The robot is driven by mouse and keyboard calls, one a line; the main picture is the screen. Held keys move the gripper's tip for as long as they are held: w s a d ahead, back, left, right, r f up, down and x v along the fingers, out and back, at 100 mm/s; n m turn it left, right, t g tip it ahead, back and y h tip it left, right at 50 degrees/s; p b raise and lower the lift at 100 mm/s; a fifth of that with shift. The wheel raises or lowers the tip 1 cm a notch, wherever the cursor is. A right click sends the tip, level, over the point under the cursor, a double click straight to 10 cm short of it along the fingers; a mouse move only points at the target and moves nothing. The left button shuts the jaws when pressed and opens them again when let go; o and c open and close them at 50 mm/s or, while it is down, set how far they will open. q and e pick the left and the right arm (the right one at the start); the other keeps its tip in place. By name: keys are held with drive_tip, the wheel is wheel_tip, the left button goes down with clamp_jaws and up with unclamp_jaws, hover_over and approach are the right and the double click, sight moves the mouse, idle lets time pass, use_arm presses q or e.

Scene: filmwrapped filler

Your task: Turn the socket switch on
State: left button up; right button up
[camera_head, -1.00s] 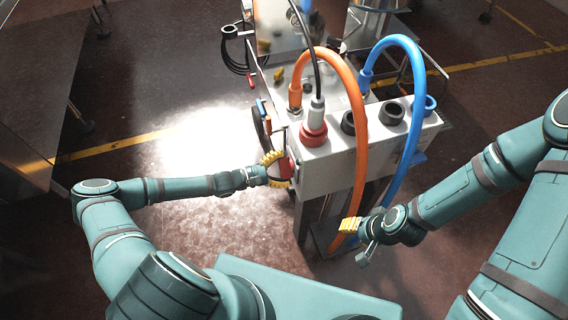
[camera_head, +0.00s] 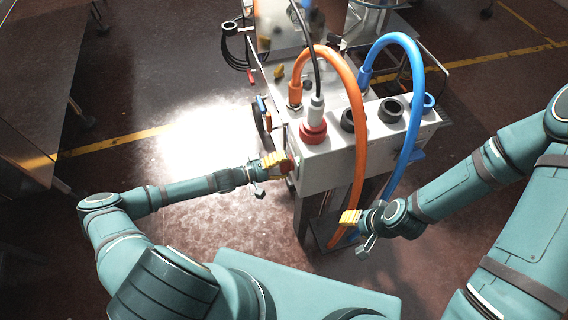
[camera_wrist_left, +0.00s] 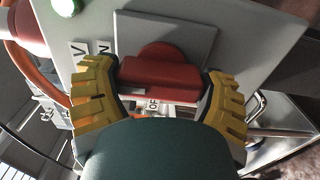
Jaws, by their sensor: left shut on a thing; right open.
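The socket switch is a red rotary handle (camera_wrist_left: 160,78) on a grey plate (camera_wrist_left: 190,32), fixed to the side of a light metal box (camera_head: 325,165). In the left wrist view the letters "OF" show just below the handle and an "N" shows to its left. My left gripper (camera_wrist_left: 160,88) is shut on the red handle, with a yellow finger at each end of it. In the head view the left gripper (camera_head: 277,162) is at the box's left side, and its fingers partly hide the switch. My right gripper (camera_head: 350,220) is open and empty in front of the box.
A red plug (camera_head: 313,132) with a black cable stands on the box. A thick orange hose (camera_head: 362,130) and a blue hose (camera_head: 412,130) arch down in front, close to my right gripper. The floor left of the box is clear.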

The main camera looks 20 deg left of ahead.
idle(0.5)
use_arm(q)
drive_tip(key=o, duration=1)
drive_tip(key=shift+o, duration=0.2)
drive_tip(key=v, duration=1.2)
drive_tip(key=shift+d, duration=0.1)
